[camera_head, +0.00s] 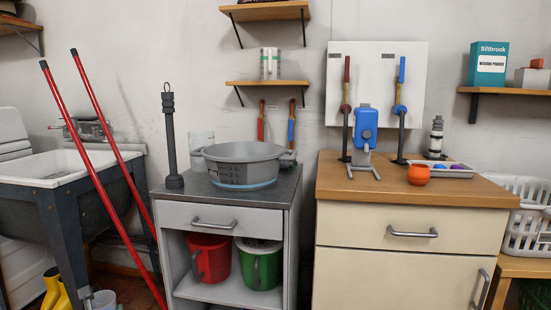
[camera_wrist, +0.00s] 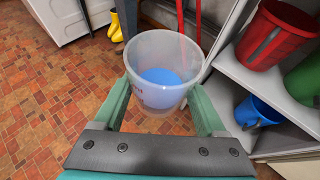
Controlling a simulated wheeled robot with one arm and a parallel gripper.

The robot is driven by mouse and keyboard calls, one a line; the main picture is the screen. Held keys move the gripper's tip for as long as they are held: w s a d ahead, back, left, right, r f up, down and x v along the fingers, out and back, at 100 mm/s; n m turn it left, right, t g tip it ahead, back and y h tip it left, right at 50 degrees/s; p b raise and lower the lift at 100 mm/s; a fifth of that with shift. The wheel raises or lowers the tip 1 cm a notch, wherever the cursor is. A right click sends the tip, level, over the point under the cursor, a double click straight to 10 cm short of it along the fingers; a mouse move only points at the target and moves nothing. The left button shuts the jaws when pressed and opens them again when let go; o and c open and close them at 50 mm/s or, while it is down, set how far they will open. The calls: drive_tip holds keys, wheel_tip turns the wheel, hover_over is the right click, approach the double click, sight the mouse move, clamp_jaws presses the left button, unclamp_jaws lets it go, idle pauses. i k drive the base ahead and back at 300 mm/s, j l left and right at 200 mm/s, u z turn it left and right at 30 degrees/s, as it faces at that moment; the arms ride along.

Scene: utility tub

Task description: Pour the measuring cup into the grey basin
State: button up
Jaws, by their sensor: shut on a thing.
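The measuring cup (camera_wrist: 164,50) is a clear, see-through cup with blue contents (camera_wrist: 163,88) low inside it. In the wrist view it sits between the two green fingers of my gripper (camera_wrist: 160,92), which is shut on it. The cup is held over the tiled floor. In the head view only what looks like its upper part (camera_head: 103,300) shows at the bottom edge, left of the grey cabinet. The grey basin (camera_head: 240,152) stands on the dark cabinet top, well above and to the right of the cup. Its inside is mostly hidden.
Red poles (camera_head: 115,155) lean by the white sink (camera_head: 62,168). A dark upright post (camera_head: 170,130) stands left of the basin. Red (camera_head: 208,260) and green (camera_head: 258,265) buckets are on the cabinet's shelf. A wooden-topped cabinet (camera_head: 408,187) stands to the right.

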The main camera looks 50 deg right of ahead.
sight(239, 166)
drive_tip(key=k+l+z, duration=0.2)
drive_tip(key=z, duration=0.2)
drive_tip(key=k+l+z, duration=0.6)
drive_tip(key=l+z, duration=0.25)
drive_tip(key=j, duration=0.1)
